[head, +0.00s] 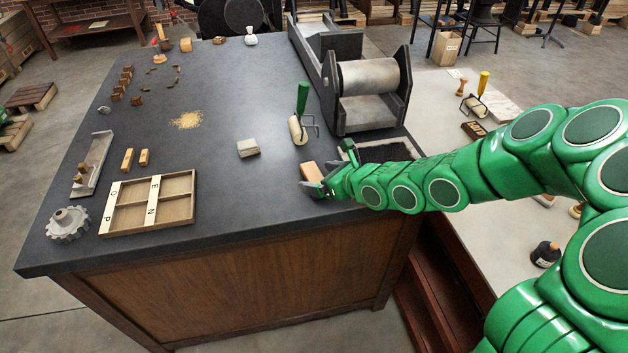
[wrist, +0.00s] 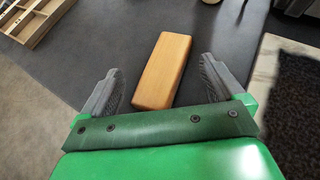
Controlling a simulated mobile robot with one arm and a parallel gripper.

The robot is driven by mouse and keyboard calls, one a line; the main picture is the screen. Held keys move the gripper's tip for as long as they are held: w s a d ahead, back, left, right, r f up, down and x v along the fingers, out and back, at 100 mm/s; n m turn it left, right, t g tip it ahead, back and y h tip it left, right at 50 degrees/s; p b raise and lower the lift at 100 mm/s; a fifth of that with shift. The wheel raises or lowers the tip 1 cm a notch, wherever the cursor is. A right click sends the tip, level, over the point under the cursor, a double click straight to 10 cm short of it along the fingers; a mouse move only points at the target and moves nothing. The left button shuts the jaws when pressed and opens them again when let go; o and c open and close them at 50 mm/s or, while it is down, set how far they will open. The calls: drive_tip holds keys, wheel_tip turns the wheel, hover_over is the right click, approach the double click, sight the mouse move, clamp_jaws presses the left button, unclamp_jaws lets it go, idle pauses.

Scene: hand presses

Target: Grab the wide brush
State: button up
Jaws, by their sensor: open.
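A plain wooden block (wrist: 163,72) with rounded edges lies on the dark tabletop in the wrist view. It may be the wide brush, but no bristles show and I cannot tell for sure. In the head view the block (head: 311,171) is at the table's front right, partly covered by my gripper (head: 327,168). My gripper is open and empty. In the wrist view its two grey fingers stand on either side of the block's near end, with a gap on both sides. The block's underside is hidden.
A dark pad (head: 385,152) is close on the right, with the press (head: 370,85) behind. A wooden type tray (head: 178,221) is at left; the table between is mostly clear.

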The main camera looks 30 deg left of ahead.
drive_tip(key=shift+a+f, duration=0.25)
drive_tip(key=shift+a, duration=0.15)
drive_tip(key=c, duration=1.4)
